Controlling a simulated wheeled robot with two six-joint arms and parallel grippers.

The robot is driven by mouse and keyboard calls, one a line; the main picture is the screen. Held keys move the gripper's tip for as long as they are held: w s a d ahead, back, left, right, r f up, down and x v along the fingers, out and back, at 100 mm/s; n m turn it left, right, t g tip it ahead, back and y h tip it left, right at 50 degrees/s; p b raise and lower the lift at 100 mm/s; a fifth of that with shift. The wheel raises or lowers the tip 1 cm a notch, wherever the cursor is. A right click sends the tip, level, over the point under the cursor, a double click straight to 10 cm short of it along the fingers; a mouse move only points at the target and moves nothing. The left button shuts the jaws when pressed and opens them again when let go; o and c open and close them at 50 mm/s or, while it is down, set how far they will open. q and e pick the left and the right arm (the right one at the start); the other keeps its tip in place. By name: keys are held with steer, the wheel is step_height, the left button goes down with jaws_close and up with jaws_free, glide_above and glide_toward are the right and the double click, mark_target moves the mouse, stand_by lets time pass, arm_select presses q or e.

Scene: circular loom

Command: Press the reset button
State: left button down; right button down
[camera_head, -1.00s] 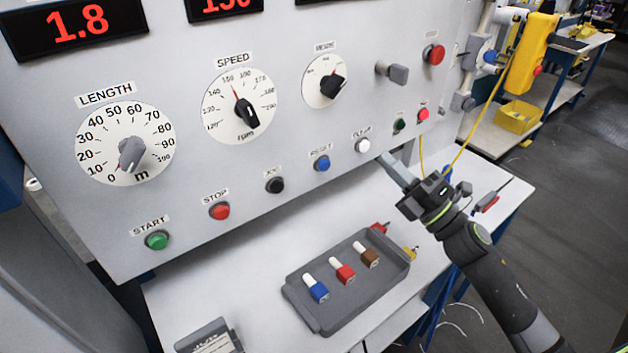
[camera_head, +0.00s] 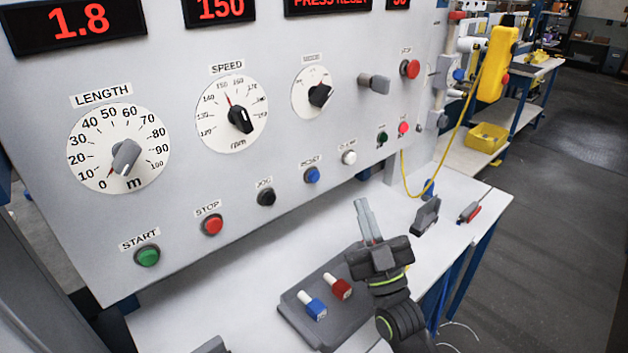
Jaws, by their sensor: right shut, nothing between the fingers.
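The blue reset button (camera_head: 312,175) sits on the grey control panel (camera_head: 150,220), under a small blurred label, between the black jog button (camera_head: 267,197) and a white button (camera_head: 349,157). A display (camera_head: 329,5) at the top of the panel reads "PRESS RESET". My right gripper (camera_head: 363,204) is shut and empty, its fingers pointing up. In the picture it is below and to the right of the blue button, apart from it, over the white table. My left gripper is not in view.
A red stop button (camera_head: 212,224) and a green start button (camera_head: 147,255) are lower left on the panel. A dark tray (camera_head: 293,302) with blue and red pieces is partly hidden by my right arm. A yellow cable (camera_head: 412,190) hangs at the right.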

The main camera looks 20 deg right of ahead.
mark_target(314, 177)
steer(key=shift+w, duration=0.1)
steer(key=w+a+b, duration=0.2)
steer(key=w+a, duration=0.1)
steer(key=w, duration=0.5)
stand_by(0.3)
steer(key=shift+w, duration=0.15)
stand_by(1.7)
steer(key=shift+w+a, duration=0.1)
steer(key=shift+w, duration=0.25)
steer(key=shift+w+a, duration=0.15)
steer(key=shift+w, duration=0.25)
stand_by(0.7)
stand_by(0.3)
steer(key=shift+s+d, duration=0.3)
steer(key=shift+s, duration=0.5)
steer(key=shift+p, duration=0.3)
